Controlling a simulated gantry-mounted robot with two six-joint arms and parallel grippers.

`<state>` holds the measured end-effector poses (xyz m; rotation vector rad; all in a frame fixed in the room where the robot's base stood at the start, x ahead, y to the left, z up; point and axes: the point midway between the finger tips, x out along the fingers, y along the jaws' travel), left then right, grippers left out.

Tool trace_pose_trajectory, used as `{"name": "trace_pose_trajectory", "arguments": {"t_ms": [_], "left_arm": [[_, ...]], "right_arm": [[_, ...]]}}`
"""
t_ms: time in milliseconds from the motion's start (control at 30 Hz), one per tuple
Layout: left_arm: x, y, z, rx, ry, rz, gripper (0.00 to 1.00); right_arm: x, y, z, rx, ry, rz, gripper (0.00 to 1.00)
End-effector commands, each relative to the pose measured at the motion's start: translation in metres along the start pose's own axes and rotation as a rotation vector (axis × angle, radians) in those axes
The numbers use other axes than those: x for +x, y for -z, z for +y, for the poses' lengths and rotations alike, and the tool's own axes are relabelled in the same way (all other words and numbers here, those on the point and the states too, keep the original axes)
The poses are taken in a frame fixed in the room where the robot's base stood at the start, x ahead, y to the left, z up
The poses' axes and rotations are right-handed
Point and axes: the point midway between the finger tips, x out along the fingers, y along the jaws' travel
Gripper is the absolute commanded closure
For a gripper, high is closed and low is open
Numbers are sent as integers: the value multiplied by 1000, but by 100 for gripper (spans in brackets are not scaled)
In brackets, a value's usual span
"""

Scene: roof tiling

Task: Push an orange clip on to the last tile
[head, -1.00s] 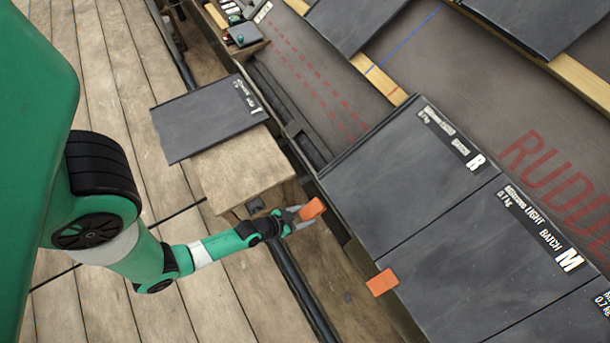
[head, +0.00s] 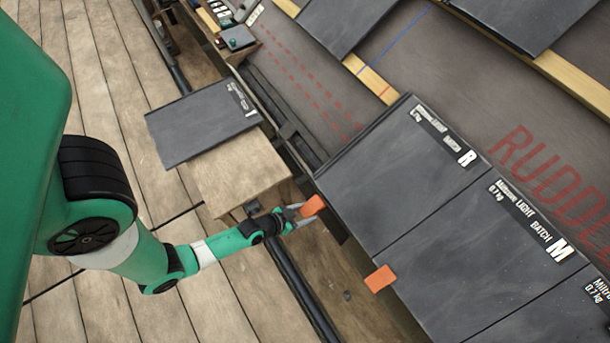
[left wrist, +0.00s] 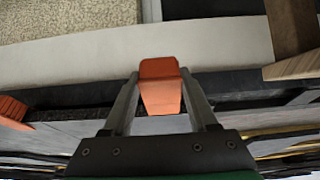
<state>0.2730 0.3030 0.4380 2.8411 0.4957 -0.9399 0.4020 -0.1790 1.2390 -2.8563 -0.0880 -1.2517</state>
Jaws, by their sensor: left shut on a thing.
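My left gripper (head: 302,211) is shut on an orange clip (head: 313,205). The clip also shows between the two fingers in the left wrist view (left wrist: 160,88). It is close to the lower left corner of the dark tile marked R (head: 395,185), the end tile of its row. I cannot tell whether the clip touches the tile. A second orange clip (head: 380,278) sits at the lower edge where tile R meets the tile marked M (head: 475,250). An orange piece also shows at the left edge of the left wrist view (left wrist: 12,109). My right gripper is not in view.
A loose dark tile (head: 203,125) lies partly on a wooden block (head: 240,172) left of the roof edge. A dark rail (head: 300,290) runs along the eave. Small items lie in a tray (head: 238,38) at the top. More tiles lie higher up the roof.

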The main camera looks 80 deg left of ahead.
Motion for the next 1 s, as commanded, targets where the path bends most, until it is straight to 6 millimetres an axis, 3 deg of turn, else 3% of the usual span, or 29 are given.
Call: {"name": "trace_pose_trajectory", "arguments": {"t_ms": [1000], "left_arm": [[3,10,0,0,0,1,100]], "right_arm": [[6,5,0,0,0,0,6]]}}
